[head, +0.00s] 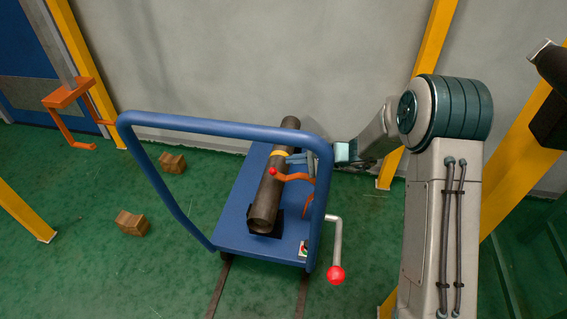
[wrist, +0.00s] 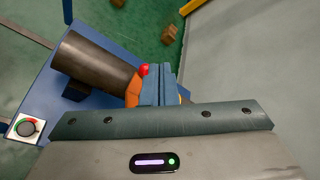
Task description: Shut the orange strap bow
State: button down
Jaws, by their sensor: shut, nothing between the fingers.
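The orange strap bow (head: 296,178) is by the right side of a dark pipe (head: 266,200). Its upper arm reaches left over the pipe and ends in a red knob (head: 273,171); another part runs down toward the cart bed. Whether the bow is latched cannot be told. My gripper (head: 290,159) is shut and empty, close behind the bow at the pipe's yellow band. In the wrist view, the shut blue-grey fingers (wrist: 160,84) are right beside the orange bow (wrist: 133,92) and red knob (wrist: 144,70). Contact is unclear, and the fingers hide part of the bow.
The pipe lies on a blue cart (head: 230,232) with a tall push-bar frame (head: 215,128). A silver crank with a red ball (head: 336,275) and a dial (head: 303,249) are at its right. Wooden blocks (head: 131,223) lie on the green floor. An orange bracket (head: 70,95) hangs at left.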

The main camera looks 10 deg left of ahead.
jog(key=w+d+r+n+g+h+p, duration=0.2)
jog(key=w+d+r+n+g+h, duration=0.15)
jog(key=n, duration=0.55)
jog(key=n+b, duration=0.1)
jog(key=b, duration=0.3)
send_near(275, 169)
jog(key=shift+t, duration=0.45)
jog(key=x, duration=0.7)
jog(key=shift+s+d, duration=0.1)
jog(key=shift+s, duration=0.3)
